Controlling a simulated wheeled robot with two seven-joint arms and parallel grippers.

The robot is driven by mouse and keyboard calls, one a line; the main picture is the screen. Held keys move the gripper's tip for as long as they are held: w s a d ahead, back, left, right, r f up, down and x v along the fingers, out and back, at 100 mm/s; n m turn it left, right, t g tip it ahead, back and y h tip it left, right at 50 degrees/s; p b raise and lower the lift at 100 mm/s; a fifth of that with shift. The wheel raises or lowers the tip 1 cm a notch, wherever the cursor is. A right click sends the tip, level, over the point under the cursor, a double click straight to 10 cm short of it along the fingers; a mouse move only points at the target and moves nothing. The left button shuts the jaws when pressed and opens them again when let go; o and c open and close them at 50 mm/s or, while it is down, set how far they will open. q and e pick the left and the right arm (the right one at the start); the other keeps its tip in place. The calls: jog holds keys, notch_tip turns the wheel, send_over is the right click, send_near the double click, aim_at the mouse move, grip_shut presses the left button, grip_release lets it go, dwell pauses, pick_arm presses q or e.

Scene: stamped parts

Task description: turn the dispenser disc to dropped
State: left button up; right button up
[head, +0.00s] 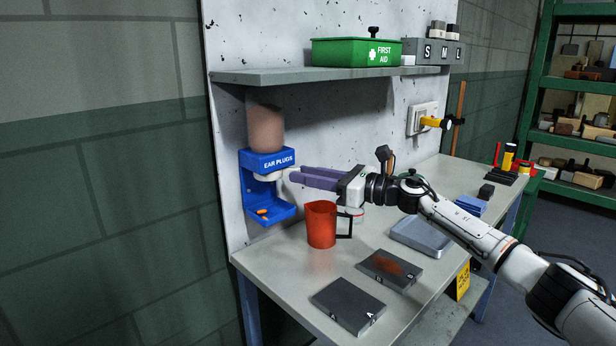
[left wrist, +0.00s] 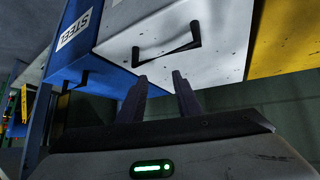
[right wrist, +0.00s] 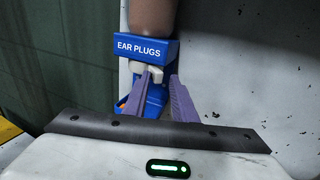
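The blue EAR PLUGS dispenser (head: 268,160) is mounted on the pale wall panel, with a clear hopper (head: 265,128) of brownish-pink contents above it. The white dispenser disc (head: 268,176) sits under the blue block; it also shows in the right wrist view (right wrist: 149,72). Orange plugs (head: 262,212) lie in the blue tray below. My right gripper (head: 296,172) points at the disc from the right, its purple fingers apart, the tips close to the disc's edge. Contact cannot be told. My left gripper (left wrist: 160,76) is open and empty, away from the dispenser, out of the head view.
A red mug (head: 321,224) stands on the bench below my right gripper. Two dark plates (head: 348,305) and a grey tray (head: 421,236) lie nearby. A shelf (head: 330,75) with a green first aid box (head: 353,52) runs above. A white drawer front (left wrist: 180,35) faces my left gripper.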

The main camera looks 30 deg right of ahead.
jog(key=shift+o, duration=1)
jog(key=shift+w+d+r, duration=0.25)
jog(key=shift+w+d, duration=0.05)
jog(key=shift+d, duration=0.05)
jog(key=shift+f, duration=0.15)
notch_tip(320, 180, up, 10)
jog(key=p, duration=0.1)
jog(key=shift+a, duration=0.25)
